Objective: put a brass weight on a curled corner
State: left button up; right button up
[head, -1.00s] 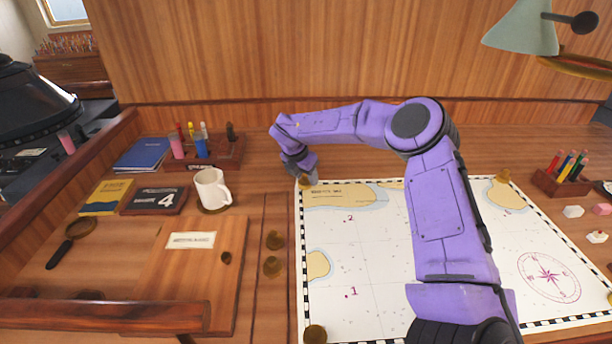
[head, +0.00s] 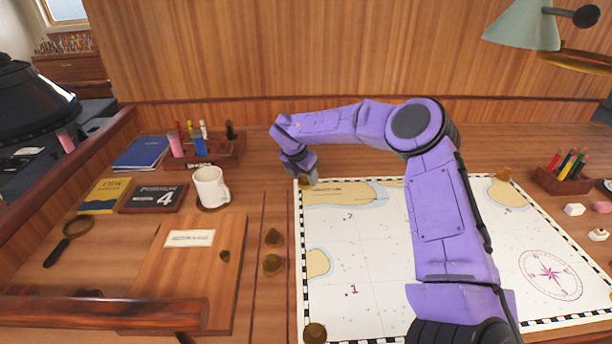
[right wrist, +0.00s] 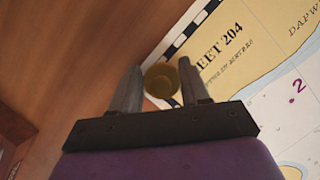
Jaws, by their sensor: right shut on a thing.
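My right gripper (right wrist: 160,88) is shut on a brass weight (right wrist: 160,77), which sits between the two fingers in the right wrist view. In the head view this gripper (head: 309,177) is at the far left corner of the chart (head: 385,270). The weight covers that corner, so I cannot tell whether it rests on the chart or hangs just above it. Other brass weights stand at the chart's far right corner (head: 503,174) and near left corner (head: 315,333). Two spare brass weights (head: 273,237) (head: 272,264) stand on the wood left of the chart. My left gripper is not in view.
A white mug (head: 209,187) stands left of the chart, behind a wooden board (head: 190,275) with a label. A pen rack (head: 225,150), books (head: 153,198) and a magnifier (head: 77,228) are further left. A pencil holder (head: 560,182) and erasers (head: 574,209) are at right. My right arm hides the chart's middle.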

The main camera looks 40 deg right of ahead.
jog(key=o, duration=1.3)
jog(key=b+v, duration=0.2)
jog(key=v, duration=0.8)
jog(key=shift+a+r+b, duration=0.1)
jog(key=shift+r+b, duration=0.2)
jog(key=shift+b, duration=0.05)
